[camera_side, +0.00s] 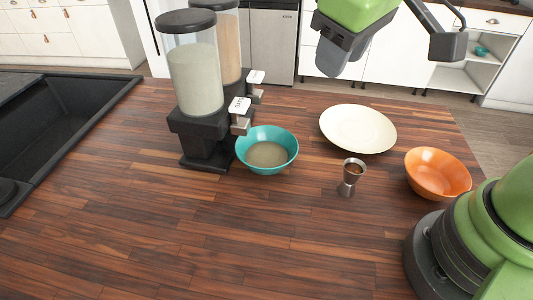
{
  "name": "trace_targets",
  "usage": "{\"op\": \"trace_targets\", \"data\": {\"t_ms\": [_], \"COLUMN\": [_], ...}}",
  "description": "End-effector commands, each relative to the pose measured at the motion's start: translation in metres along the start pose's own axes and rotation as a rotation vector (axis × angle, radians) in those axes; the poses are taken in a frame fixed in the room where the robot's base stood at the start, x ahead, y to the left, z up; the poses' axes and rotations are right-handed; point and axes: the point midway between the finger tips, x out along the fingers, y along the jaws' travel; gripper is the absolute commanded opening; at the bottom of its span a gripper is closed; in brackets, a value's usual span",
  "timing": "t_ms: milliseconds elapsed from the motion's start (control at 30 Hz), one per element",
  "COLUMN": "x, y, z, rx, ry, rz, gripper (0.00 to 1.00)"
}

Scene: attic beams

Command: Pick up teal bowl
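The teal bowl (267,134) stands upright on the wooden counter, left of the picture's middle, with a beige fill in it. It sits just in front of and below the spouts of the cereal dispenser (196,85). My gripper (343,48) is at the top edge of the view, well above the counter and up and to the right of the bowl. It is apart from the bowl. Its upper part is cut off by the frame, and its finger opening is not clear. I see nothing held in it.
A cream plate (358,128), a small metal jigger cup (350,178) and an orange bowl (438,172) stand right of the teal bowl. A black sink (62,125) lies at the left. The counter's front middle is clear.

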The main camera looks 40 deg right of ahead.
Motion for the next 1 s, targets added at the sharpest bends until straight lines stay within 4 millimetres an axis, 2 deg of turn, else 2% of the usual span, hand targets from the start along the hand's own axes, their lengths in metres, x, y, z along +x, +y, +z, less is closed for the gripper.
{"op": "trace_targets", "data": {"t_ms": [33,200,300,433,600,800,1000], "x": [0.018,0.073,0.103,0.131,0.149,0.178,0.195], "y": [-0.015,-0.061,-0.086,-0.110,-0.121,-0.113,-0.108], "z": [-0.009,-0.027,-0.029,-0.028,-0.025,-0.025,-0.025], "rx": [-0.080,-0.325,-0.451,-0.567,-0.626,-0.629,-0.629], "ry": [-0.028,-0.064,-0.070,-0.067,-0.064,-0.066,-0.065], "rz": [0.033,0.143,0.197,0.245,0.271,0.273,0.272], "gripper": [0.36,0.36,0.36,0.36,0.36,0.36,0.36]}}
